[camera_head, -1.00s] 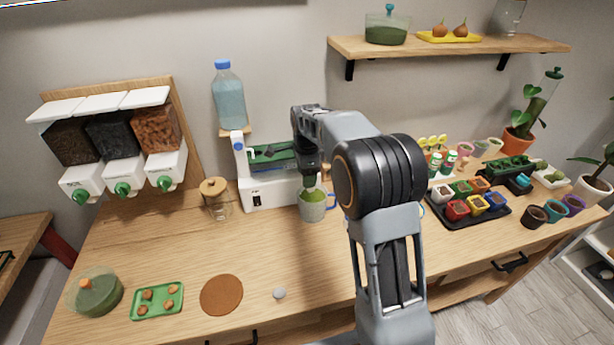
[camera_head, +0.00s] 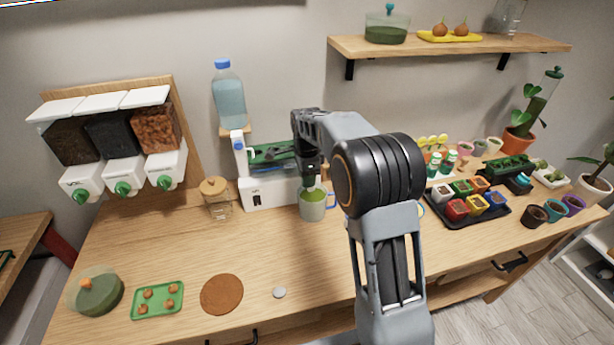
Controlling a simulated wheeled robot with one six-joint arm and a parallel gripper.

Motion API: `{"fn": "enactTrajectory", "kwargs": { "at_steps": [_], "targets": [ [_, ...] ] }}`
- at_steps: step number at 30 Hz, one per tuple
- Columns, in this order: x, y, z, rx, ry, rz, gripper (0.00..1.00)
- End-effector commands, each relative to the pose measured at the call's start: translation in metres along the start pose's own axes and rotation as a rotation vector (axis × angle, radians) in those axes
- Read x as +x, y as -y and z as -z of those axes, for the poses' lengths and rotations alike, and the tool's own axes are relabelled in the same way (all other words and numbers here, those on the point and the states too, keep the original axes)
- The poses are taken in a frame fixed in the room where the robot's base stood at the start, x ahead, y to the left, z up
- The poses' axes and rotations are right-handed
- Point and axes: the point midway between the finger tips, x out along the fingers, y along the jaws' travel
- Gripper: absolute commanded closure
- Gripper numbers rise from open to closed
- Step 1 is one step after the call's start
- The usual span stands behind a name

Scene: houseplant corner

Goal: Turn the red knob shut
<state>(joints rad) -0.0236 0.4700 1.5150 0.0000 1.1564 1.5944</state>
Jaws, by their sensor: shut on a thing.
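No red knob shows in the head view; my arm and gripper cover part of the white dispenser's right end. My gripper (camera_head: 311,179) points down there, just above a grey-green mug (camera_head: 312,209). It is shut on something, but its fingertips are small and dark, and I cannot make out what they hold. The white dispenser (camera_head: 266,193) stands against the wall with green parts on top. A blue-capped water bottle (camera_head: 229,100) stands upright above its left end. The mug stands upright on the table, in front of the dispenser's right end.
A glass jar (camera_head: 217,207) with a wooden lid stands left of the dispenser. A green tray (camera_head: 158,314), a brown round mat (camera_head: 221,294) and a grey disc (camera_head: 279,292) lie in front. A black tray (camera_head: 467,221) of coloured pots is at right.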

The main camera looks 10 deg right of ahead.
Motion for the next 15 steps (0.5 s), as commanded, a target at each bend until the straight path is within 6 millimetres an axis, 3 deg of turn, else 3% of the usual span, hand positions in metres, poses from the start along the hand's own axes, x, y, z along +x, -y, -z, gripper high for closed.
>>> {"fn": "enactTrajectory", "kwargs": {
  "at_steps": [8, 15],
  "targets": [
    [-0.0004, -0.0006, 0.0, -0.046, 0.0, 0.0, 0.88],
    [-0.0006, -0.0024, 0.0002, -0.209, 0.0, -0.001, 0.88]
  ]
}}
